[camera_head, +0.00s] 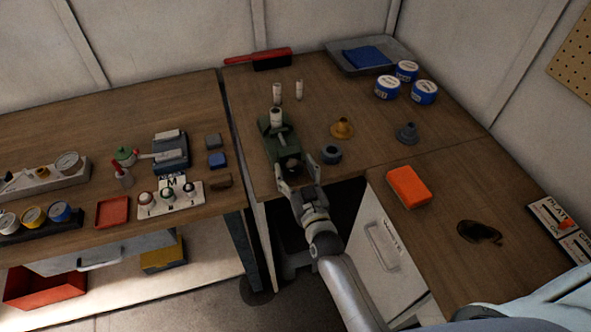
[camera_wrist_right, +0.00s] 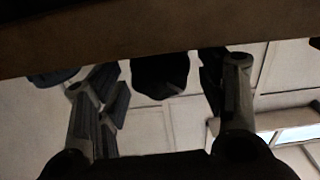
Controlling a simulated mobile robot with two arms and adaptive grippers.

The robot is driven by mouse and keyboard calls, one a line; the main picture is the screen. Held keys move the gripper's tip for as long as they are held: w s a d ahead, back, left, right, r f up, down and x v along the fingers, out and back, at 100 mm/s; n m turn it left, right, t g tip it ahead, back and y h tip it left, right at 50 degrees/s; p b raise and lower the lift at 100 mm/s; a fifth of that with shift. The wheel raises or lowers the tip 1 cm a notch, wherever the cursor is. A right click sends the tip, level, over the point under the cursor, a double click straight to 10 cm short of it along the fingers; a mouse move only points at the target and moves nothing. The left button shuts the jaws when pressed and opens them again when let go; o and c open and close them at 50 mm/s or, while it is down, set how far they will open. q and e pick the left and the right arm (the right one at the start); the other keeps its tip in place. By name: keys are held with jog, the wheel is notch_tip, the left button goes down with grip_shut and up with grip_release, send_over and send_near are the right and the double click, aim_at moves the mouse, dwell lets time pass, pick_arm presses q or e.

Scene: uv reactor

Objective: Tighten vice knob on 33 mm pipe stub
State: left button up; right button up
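The green vice (camera_head: 275,143) stands at the front edge of the middle bench, with a pale upright pipe stub (camera_head: 276,117) at its jaws. Its dark round knob (camera_head: 292,165) faces the front edge. My right gripper (camera_head: 298,174) is at this knob, with its two fingers apart, one on each side. In the right wrist view the dark knob (camera_wrist_right: 160,75) hangs between the two open fingers (camera_wrist_right: 160,92); gaps show on both sides of it. Whether the fingertips touch it further in cannot be seen. My left gripper is not in view.
A grey ring (camera_head: 331,154) lies just right of the vice. Two loose pale stubs (camera_head: 299,90) stand behind it. A yellow funnel-shaped part (camera_head: 342,128), a grey one (camera_head: 407,133) and an orange block (camera_head: 408,187) are further right.

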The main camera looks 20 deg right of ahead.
jog(key=c, duration=0.8)
jog(key=shift+m, duration=0.7)
jog(key=o, duration=1)
jog(key=s, duration=1.2)
jog(key=shift+d, duration=0.25)
